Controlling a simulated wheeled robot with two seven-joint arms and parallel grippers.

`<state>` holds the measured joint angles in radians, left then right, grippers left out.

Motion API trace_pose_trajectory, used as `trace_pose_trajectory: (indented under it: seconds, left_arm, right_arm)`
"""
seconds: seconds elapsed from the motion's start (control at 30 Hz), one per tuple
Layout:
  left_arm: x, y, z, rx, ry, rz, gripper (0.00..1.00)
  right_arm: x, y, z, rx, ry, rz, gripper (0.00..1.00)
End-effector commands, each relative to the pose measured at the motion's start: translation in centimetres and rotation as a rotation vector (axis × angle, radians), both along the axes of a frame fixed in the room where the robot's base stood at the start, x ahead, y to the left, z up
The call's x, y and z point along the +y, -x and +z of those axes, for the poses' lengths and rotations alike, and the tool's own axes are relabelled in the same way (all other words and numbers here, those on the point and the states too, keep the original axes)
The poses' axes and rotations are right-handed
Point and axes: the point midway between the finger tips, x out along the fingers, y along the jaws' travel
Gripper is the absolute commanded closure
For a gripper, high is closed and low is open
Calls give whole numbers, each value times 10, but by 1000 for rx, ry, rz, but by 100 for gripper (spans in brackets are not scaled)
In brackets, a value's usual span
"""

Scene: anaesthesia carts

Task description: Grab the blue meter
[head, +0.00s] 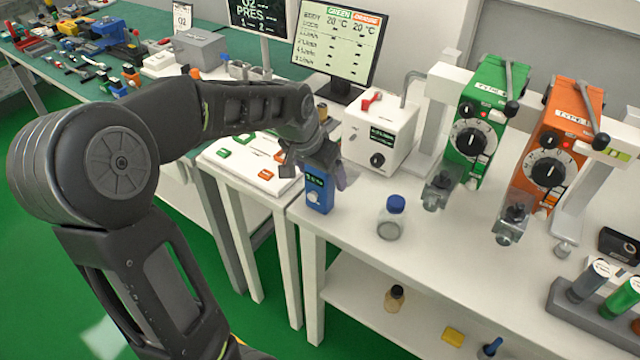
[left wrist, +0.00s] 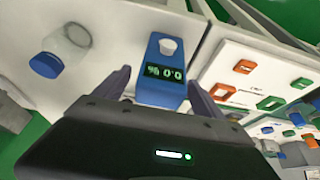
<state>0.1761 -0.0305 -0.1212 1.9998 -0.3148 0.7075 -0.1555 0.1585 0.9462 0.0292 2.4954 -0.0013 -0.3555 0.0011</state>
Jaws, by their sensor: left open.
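The blue meter (head: 318,192) stands upright near the left front corner of the white table, with a small green-lit display and a pale knob. The fingers lie one on each side, and a gap shows at the left. I cannot tell whether the right finger touches it. My right gripper is in neither view.
A clear jar with a blue lid (head: 391,218) stands right of the meter. A white box with a red switch (head: 380,130) is behind. Green (head: 478,120) and orange (head: 556,140) vaporizers stand further right. A white panel with coloured buttons (head: 250,160) lies to the left.

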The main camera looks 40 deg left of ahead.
Motion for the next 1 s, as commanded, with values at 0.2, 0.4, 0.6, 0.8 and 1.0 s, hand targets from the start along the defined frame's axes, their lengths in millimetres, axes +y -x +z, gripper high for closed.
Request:
trace_pose_trajectory:
  seconds: [0.2, 0.4, 0.6, 0.8, 1.0]
  left_arm:
    - [0, -8, -19, 0, 0, 0, 20]
    - [0, -8, -19, 0, 0, 1, 20]
    - [0, -8, -18, -1, 0, 0, 20]
    - [0, -8, -18, -1, 0, 0, 22]
    - [0, -8, -18, -1, 0, 0, 39]
  right_arm:
    - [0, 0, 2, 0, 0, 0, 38]
    - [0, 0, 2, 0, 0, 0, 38]
    - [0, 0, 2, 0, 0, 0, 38]
    - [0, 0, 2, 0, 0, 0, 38]
    - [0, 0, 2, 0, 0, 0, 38]
